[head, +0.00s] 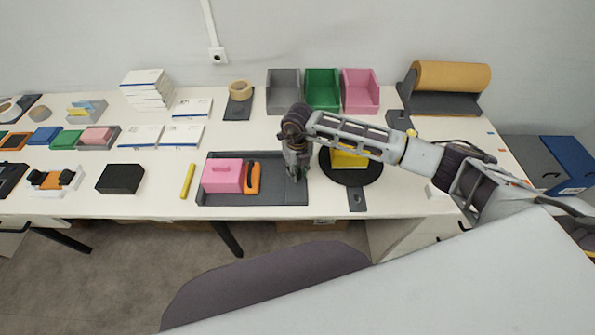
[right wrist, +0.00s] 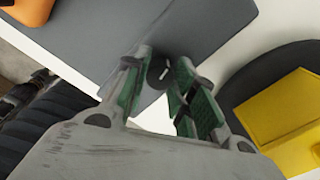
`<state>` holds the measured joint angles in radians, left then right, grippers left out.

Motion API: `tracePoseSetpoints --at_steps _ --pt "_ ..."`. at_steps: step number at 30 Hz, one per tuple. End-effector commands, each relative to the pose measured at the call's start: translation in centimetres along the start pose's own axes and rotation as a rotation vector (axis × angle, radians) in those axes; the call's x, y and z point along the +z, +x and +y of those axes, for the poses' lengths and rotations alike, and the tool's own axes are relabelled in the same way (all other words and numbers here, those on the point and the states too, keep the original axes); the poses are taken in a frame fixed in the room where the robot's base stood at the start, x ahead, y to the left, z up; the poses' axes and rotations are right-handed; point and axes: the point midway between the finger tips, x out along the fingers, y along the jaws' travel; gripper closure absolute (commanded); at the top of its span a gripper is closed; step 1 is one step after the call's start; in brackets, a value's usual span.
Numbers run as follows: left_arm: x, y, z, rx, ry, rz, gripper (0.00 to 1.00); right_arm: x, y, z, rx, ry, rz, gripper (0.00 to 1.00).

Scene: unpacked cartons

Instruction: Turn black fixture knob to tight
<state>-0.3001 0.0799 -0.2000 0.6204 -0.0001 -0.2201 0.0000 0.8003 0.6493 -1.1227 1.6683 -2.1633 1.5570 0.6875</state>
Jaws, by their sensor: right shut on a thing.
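The black fixture knob (right wrist: 157,74) shows in the right wrist view, round and dark with a short white mark on its top. It is at the edge of the dark grey fixture (head: 225,200). My right gripper (head: 297,172) points down at the fixture's right end and is shut on the knob. In the right wrist view its green-padded fingers (right wrist: 162,70) stand on both sides of the knob. In the head view the gripper hides the knob. A pink block (head: 222,174) and an orange part (head: 253,178) sit in the fixture. My left gripper is not in view.
A round black base (head: 367,177) with a yellow block (head: 348,160) stands just right of the fixture, under my right arm. A yellow marker-like stick (head: 187,181) and a black box (head: 120,179) lie to the left. Grey, green and pink bins (head: 361,100) stand behind.

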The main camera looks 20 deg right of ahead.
Motion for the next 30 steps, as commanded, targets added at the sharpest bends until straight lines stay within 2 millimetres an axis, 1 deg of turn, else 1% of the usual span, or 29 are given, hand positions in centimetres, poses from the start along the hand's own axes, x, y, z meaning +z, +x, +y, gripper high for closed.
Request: tracePoseSetpoints --at_steps 6,12,21,28,29,30 --pt "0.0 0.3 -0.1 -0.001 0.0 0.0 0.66 0.1 -0.1 0.0 0.001 0.132 -0.004 0.97" --pt "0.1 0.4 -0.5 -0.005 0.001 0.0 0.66 0.2 -0.2 0.0 0.001 0.204 -0.005 0.97" --pt "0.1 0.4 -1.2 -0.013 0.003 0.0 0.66 0.2 -0.2 -0.1 0.001 0.234 -0.005 0.97" --pt "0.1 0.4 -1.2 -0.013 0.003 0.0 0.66 0.2 -0.2 -0.1 0.001 0.233 -0.006 0.97" --pt "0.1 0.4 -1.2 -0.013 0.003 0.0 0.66 0.2 -0.2 -0.1 0.001 0.233 -0.006 0.71" --pt "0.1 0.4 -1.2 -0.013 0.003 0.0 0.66 0.2 -0.2 -0.1 0.001 0.233 -0.006 0.66"
